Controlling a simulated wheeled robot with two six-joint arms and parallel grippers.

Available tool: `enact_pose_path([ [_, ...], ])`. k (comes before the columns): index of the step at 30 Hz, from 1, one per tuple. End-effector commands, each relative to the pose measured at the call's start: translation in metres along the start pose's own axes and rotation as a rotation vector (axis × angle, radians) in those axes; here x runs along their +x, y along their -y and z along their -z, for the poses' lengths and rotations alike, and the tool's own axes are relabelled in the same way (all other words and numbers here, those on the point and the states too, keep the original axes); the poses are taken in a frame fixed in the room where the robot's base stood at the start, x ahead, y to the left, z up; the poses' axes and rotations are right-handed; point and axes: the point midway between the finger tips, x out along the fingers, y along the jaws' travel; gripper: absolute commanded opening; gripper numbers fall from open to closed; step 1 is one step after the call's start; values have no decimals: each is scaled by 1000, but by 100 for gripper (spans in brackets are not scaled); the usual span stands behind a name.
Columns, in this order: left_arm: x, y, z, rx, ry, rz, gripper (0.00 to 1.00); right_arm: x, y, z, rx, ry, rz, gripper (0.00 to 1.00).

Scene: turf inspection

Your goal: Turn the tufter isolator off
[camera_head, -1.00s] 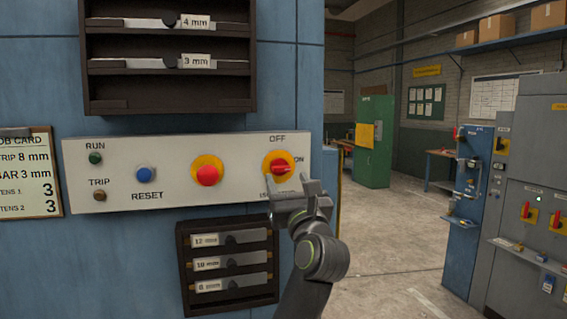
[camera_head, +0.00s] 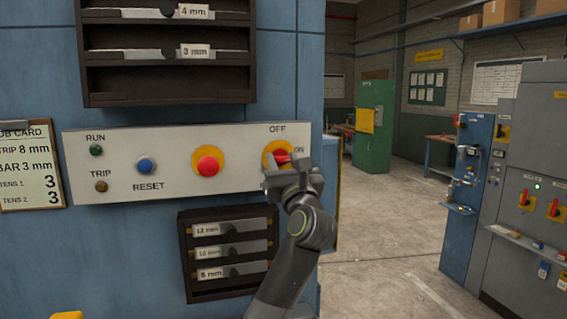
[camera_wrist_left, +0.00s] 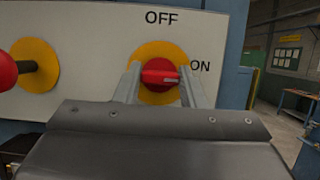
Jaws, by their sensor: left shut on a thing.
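The tufter isolator is a red rotary knob (camera_head: 280,157) on a yellow round plate, at the right end of a pale control panel (camera_head: 225,182). OFF is printed above it and ON to its right. My left gripper (camera_head: 287,170) is at the knob from below, partly covering it. In the left wrist view its fingers (camera_wrist_left: 160,88) lie on either side of the red knob (camera_wrist_left: 160,72) and are shut on it. The knob's bar lies about level, in line with ON. My right gripper is not in view.
Left of the isolator are a red mushroom button (camera_head: 208,166) on yellow, a blue RESET button (camera_head: 146,166), and RUN and TRIP lamps. A dark rack (camera_head: 182,250) of gauge strips hangs just below the panel. Open floor (camera_head: 385,215) lies to the right.

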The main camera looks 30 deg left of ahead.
Motion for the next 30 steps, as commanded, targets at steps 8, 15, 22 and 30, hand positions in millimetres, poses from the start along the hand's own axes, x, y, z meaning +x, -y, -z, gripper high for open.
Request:
enact_pose_path([
  [8, -1, 0, 1, -26, 1, -10, 14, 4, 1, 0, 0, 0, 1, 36],
  [15, -1, 1, 2, -137, 2, -56, 14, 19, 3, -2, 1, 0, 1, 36],
  [22, -2, 2, 3, -321, 2, -132, 14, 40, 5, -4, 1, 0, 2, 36],
  [30, -1, 2, 2, -560, 2, -231, 14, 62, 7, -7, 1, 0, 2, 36],
])
